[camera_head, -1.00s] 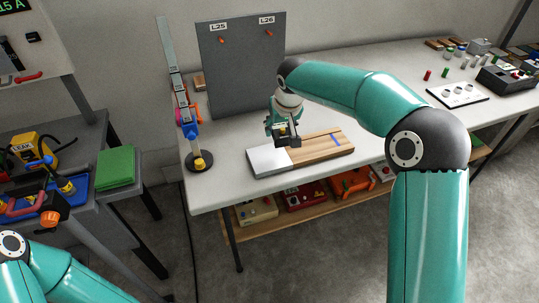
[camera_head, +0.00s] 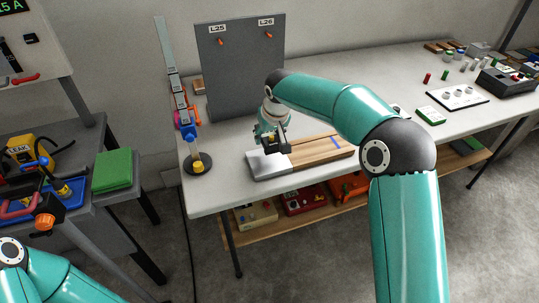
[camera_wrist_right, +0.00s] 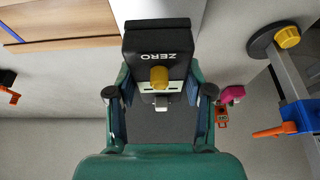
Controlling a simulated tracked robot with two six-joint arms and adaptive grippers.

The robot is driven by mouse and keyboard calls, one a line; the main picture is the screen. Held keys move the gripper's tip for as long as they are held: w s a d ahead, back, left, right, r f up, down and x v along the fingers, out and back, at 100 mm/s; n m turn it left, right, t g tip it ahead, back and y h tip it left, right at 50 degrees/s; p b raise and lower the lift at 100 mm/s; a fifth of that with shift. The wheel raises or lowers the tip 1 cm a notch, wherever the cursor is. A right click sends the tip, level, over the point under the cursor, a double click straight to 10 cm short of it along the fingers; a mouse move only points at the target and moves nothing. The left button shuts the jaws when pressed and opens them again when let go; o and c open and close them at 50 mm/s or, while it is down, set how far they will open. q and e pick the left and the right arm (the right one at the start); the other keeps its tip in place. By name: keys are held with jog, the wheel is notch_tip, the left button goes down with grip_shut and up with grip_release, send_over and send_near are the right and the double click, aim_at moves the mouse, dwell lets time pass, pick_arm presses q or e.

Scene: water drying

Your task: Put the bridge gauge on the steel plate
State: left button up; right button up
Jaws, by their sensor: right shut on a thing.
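The bridge gauge is a small black block marked ZERO with a yellow knob; it shows in the head view (camera_head: 273,149) and the right wrist view (camera_wrist_right: 158,38). My right gripper (camera_head: 272,139) is shut on it; its fingers flank the gauge in the right wrist view (camera_wrist_right: 160,105). The steel plate (camera_head: 262,167) is the silver left part of a board on the bench. The gauge is over the plate's back part, near its seam with the wood. Whether it touches the plate I cannot tell.
The wooden part (camera_head: 318,151) of the board carries a blue strip. A round-based stand (camera_head: 197,165) is left of the plate. A grey panel (camera_head: 240,75) stands behind. A small green item (camera_head: 430,116) lies at right. Bare bench lies between it and the board.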

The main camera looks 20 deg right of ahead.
aim_at(267, 157)
jog(key=shift+f, duration=3.5)
jog(key=o, duration=1.3)
jog(key=shift+f, duration=0.1)
jog(key=shift+o, duration=0.2)
jog(key=v, duration=1.2)
